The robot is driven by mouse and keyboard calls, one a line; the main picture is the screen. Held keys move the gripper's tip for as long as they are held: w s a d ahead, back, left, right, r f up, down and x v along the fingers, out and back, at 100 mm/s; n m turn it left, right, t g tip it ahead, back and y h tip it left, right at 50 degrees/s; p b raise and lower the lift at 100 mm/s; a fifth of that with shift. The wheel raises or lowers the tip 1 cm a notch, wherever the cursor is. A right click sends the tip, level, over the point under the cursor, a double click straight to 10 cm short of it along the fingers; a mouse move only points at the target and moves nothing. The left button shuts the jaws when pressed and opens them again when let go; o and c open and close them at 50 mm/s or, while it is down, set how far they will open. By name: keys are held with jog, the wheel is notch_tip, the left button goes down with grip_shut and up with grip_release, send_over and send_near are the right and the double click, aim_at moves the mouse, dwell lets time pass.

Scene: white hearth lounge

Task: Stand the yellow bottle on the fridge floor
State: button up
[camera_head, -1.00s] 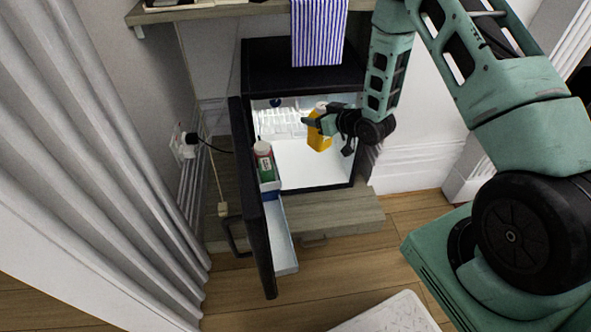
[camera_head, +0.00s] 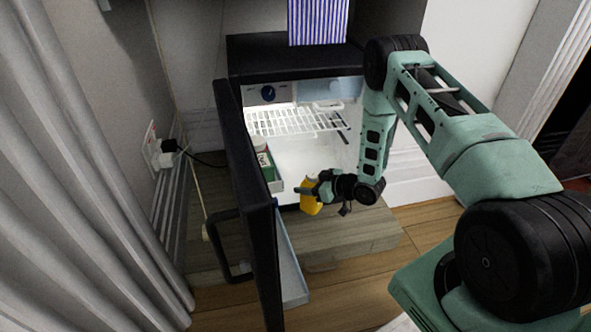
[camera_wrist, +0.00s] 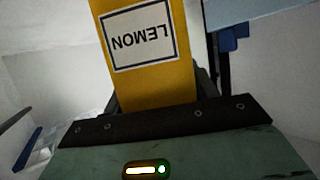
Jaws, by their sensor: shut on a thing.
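The yellow bottle (camera_head: 311,197) is held in my gripper (camera_head: 318,188), which is shut on it, at the front of the open fridge. In the wrist view the bottle (camera_wrist: 148,75) fills the upper middle, with a white label reading LEMON upside down in the picture. The small black fridge (camera_head: 295,57) stands open, with a lit white inside. Its pale floor (camera_head: 293,196) shows just left of the bottle. I cannot tell whether the bottle touches the floor. Its lower end is out of the wrist view.
The open fridge door (camera_head: 248,200) stands at the left, with a green-and-white container (camera_head: 264,160) in its shelf. A white wire rack (camera_head: 295,121) is inside, above the bottle. A wooden plinth (camera_head: 350,235) lies below.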

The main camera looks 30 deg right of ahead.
jog(key=w+d+b, duration=0.2)
jog(key=w+b, duration=0.2)
jog(key=w, duration=0.4)
jog(key=w+d+f+b, duration=0.1)
jog(key=w+d+b, duration=0.1)
jog(key=w+b, duration=0.2)
jog(key=w, duration=0.3)
jog(key=shift+w+d, duration=0.25)
jog(key=shift+w, duration=0.15)
jog(key=shift+f, duration=0.1)
jog(key=shift+f, duration=0.15)
jog(key=o, duration=1.3)
jog(key=shift+f, duration=0.1)
